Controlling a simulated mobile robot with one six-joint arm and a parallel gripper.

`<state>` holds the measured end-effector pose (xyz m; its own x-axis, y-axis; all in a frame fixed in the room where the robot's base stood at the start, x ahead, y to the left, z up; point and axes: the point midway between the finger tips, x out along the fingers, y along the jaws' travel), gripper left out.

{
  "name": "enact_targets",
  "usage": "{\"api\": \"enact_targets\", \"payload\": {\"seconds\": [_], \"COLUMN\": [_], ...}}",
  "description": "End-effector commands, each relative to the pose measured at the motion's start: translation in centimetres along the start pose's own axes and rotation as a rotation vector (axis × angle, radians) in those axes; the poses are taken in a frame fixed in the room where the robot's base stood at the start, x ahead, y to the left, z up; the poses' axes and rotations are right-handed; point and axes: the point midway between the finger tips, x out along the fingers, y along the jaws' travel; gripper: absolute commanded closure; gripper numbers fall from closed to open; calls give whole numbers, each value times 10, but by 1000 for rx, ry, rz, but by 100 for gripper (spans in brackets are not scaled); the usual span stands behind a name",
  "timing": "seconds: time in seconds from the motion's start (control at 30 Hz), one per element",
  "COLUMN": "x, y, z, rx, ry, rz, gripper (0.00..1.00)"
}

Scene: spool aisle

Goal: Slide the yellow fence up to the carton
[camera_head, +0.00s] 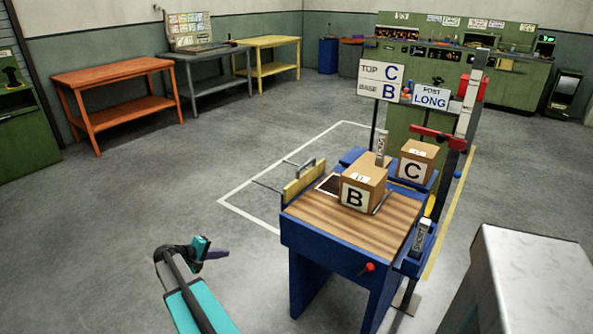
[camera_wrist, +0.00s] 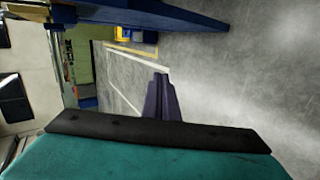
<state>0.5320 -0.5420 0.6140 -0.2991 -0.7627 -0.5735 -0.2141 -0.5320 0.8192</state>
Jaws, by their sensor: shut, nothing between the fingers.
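The yellow fence (camera_head: 304,180) stands upright along the left edge of the wood-topped blue bench (camera_head: 345,228), with a metal handle on its outer side. The carton marked B (camera_head: 354,197) sits on the bench top to the right of the fence. A gap with a dark, white-edged patch lies between them. My gripper (camera_head: 217,254) is out over the floor, left of the bench and apart from the fence. Its purple fingers are shut and empty, and they also show in the wrist view (camera_wrist: 163,98). The wrist view does not clearly show the fence or carton.
A second carton marked C (camera_head: 413,171) sits behind on a blue support. A sign (camera_head: 381,80) and a column with a red arm (camera_head: 437,137) stand behind the bench. A grey block (camera_head: 520,290) is at front right. The floor left of the bench is clear.

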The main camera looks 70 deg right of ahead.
Motion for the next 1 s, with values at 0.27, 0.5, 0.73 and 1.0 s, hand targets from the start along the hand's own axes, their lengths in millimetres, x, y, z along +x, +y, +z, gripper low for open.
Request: {"api": "enact_targets", "payload": {"seconds": [0.27,0.5,0.73,1.0], "x": [62,83,84,84], "y": [202,337,376,375], "z": [-33,-24,-17,-17], "rx": [144,210,223,222], "ry": [-23,-56,-67,-66], "rz": [306,513,575,574], "gripper": [100,100,100,100]}}
